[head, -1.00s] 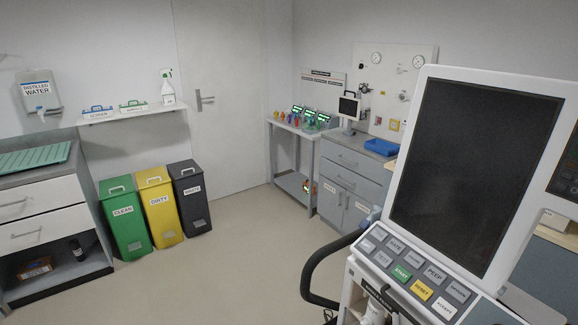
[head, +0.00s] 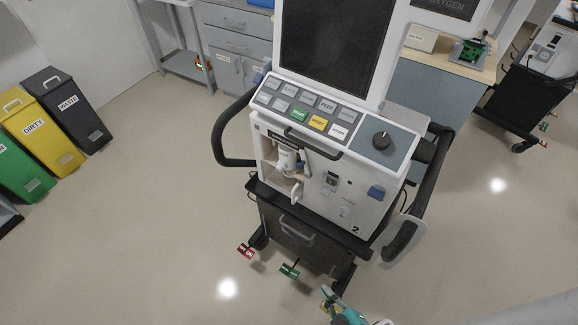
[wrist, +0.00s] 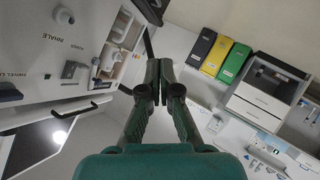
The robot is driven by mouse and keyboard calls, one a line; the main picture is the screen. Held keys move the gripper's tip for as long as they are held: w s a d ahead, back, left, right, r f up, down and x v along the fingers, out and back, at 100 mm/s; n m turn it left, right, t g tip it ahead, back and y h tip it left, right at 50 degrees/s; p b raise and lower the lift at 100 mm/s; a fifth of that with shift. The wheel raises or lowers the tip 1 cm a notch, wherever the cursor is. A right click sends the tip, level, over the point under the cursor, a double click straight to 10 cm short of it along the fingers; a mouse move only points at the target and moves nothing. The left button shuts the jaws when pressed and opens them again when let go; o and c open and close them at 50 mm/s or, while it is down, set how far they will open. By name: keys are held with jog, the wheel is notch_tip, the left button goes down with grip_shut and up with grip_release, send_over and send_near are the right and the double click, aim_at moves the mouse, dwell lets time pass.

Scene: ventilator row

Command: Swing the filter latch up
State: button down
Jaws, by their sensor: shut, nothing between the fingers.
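The ventilator marked 2 (head: 330,205) stands upright in the middle of the head view. Its front has an open recess at the left with a white filter part (head: 287,158) inside. A small grey lever (head: 306,163), which looks like the filter latch, slants beside that part; its exact position is hard to tell. The recess also shows in the wrist view (wrist: 122,40), left of my fingers. My gripper (wrist: 163,70) is shut and empty, in front of the ventilator and apart from it. In the head view, my gripper (head: 328,292) is low, at the bottom edge.
A curved black handle (head: 222,140) sticks out at the ventilator's left. Red (head: 245,251) and green (head: 289,270) pedals sit near the floor. Bins stand at the far left, including a yellow one (head: 42,137). A second cart (head: 530,95) is at the right. The floor between is clear.

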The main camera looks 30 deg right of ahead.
jog(key=w+f+n+h, duration=0.2)
jog(key=w, duration=0.7)
jog(key=m+t+h, duration=0.2)
jog(key=h, duration=0.8)
send_near(303, 167)
jog(key=w+a+r, duration=0.1)
jog(key=w+a, duration=0.4)
jog(key=x, duration=0.9)
jog(key=shift+w+d+r, duration=0.1)
jog(key=shift+w+d, duration=0.15)
jog(key=shift+d, duration=0.05)
jog(key=shift+s+d+f, duration=0.2)
jog(key=shift+s+d, duration=0.05)
jog(key=shift+s, duration=0.3)
jog(key=shift+s+d+f, duration=0.2)
jog(key=shift+s, duration=0.35)
jog(key=shift+s+d+f, duration=0.25)
jog(key=shift+s+d, duration=0.1)
jog(key=shift+s, duration=0.25)
